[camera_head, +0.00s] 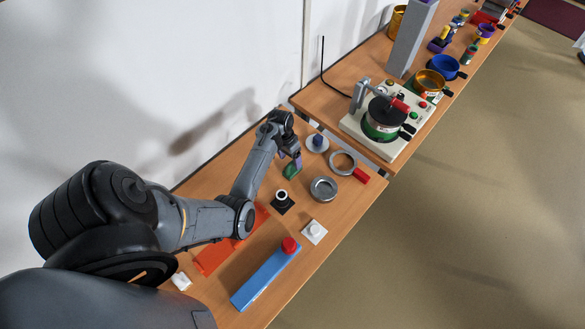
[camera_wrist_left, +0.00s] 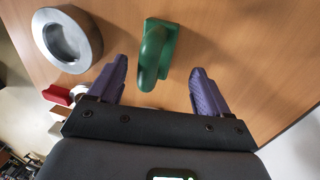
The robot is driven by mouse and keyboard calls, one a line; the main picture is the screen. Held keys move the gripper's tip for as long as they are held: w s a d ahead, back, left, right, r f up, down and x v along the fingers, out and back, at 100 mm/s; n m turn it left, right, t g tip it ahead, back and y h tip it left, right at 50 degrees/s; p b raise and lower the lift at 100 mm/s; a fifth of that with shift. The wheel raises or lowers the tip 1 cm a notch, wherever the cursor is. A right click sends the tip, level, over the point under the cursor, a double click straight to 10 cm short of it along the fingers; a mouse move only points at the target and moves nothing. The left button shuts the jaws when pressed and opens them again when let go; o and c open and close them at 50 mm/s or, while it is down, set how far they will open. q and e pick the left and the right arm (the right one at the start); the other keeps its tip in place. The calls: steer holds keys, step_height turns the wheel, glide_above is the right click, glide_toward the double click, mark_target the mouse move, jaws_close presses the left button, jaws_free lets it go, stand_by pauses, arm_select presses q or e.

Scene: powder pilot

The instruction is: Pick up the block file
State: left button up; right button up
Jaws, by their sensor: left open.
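A small green block with a curved raised handle, taken as the block file (camera_head: 291,173), sits on the near wooden table. It also shows in the left wrist view (camera_wrist_left: 157,50), upper middle. My left gripper (camera_head: 291,161) is open just over it in the head view. In the left wrist view, its two purple fingers (camera_wrist_left: 160,72) are apart, one on each side of the green handle, with gaps and nothing held between them. My right gripper is in neither view.
A grey metal ring (camera_head: 323,189) and a red-handled ring (camera_head: 344,163) lie to the right. A black-based piece (camera_head: 283,202), a white square piece (camera_head: 314,232), a blue bar with a red knob (camera_head: 266,277) and an orange-red strip (camera_head: 214,257) lie nearer. A wall borders the back.

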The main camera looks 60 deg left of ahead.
arm_select(q)
steer(key=shift+w+d+f, duration=0.1)
steer(key=shift+d+f, duration=0.2)
steer(key=shift+f, duration=0.65)
steer(key=shift+w+d+f, duration=0.1)
steer(key=shift+d+f, duration=0.15)
steer(key=shift+f, duration=0.65)
steer(key=c, duration=1.3)
steer(key=shift+o, duration=0.2)
step_height(320, 180, up, 10)
steer(key=shift+r+p, duration=0.1)
steer(key=shift+p, duration=0.4)
